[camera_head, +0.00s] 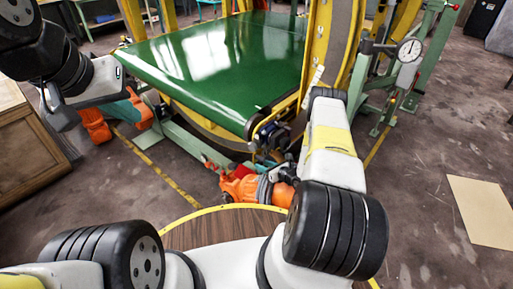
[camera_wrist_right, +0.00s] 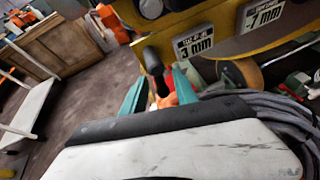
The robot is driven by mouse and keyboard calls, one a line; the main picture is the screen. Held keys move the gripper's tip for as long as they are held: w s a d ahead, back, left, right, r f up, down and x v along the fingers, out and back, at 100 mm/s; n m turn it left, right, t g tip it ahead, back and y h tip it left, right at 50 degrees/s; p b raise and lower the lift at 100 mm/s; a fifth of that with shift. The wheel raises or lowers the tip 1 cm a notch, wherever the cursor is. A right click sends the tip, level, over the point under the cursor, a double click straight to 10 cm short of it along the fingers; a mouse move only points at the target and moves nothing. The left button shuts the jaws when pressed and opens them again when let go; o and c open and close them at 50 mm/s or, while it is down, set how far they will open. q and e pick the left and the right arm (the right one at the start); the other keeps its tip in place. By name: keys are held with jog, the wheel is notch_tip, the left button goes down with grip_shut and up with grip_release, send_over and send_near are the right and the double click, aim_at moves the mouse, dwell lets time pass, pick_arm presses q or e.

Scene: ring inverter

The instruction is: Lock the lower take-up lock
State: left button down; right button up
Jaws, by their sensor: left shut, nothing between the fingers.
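A dark lever with a rounded end (camera_wrist_right: 153,60) hangs below a yellow beam in the right wrist view, beside a "3 mm" label (camera_wrist_right: 194,42). I cannot tell for sure whether it is the lower take-up lock. My right gripper (camera_wrist_right: 160,80) has two teal fingers, spread apart on either side of the lever's lower end; contact is not clear. In the head view, my right wrist hides most of that gripper near the green belt's (camera_head: 215,60) front corner. My left gripper (camera_head: 58,112) is shut and empty at the far left, away from the lever.
A second label reading "-7 mm" (camera_wrist_right: 264,14) and a dark round knob (camera_wrist_right: 231,72) are right of the lever. Orange parts (camera_head: 245,187) lie under the belt corner. A wooden cabinet (camera_head: 30,140) is at left.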

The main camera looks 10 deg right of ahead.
grip_shut()
jog(key=shift+w+d+n+t+h, duration=0.15)
jog(key=shift+n+t+h, duration=0.15)
jog(key=shift+n, duration=0.2)
grip_release()
jog(key=v, duration=0.8)
jog(key=shift+f, duration=0.1)
dwell(0.4)
